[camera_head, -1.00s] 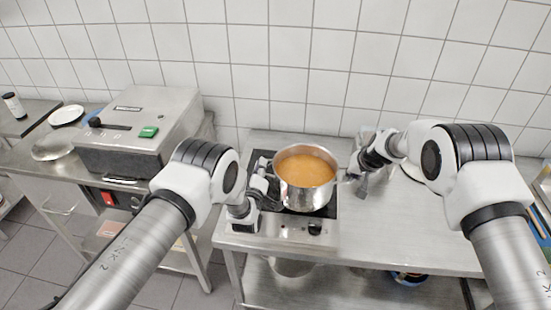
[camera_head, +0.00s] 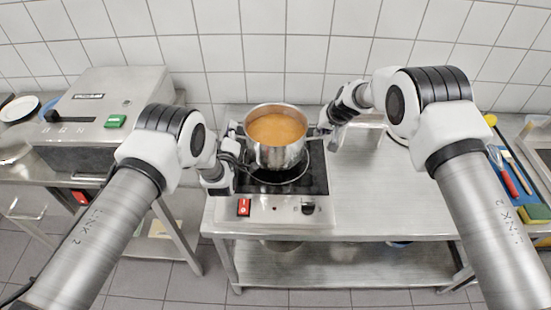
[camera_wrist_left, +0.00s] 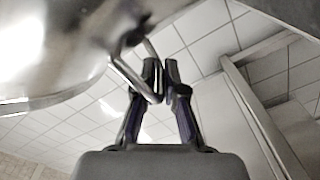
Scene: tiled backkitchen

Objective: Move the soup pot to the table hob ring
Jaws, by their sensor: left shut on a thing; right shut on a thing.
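The soup pot (camera_head: 280,156) is a shiny steel pot with orange soup (camera_head: 276,129), upright in the head view. It is over the back and middle of the black table hob; part of the hob ring (camera_head: 290,179) shows in front of its base. I cannot tell whether the base touches the ring. My left gripper (camera_head: 235,150) is shut on the pot's left handle. The left wrist view shows its fingers (camera_wrist_left: 166,82) closed around the metal handle, with the pot wall (camera_wrist_left: 45,50) at upper left. My right gripper (camera_head: 322,131) is shut on the right handle.
The hob's front panel has a red switch (camera_head: 244,207) and a black knob (camera_head: 308,208). A steel appliance (camera_head: 105,110) stands left on another table. Utensils and sponges (camera_head: 534,213) lie far right.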

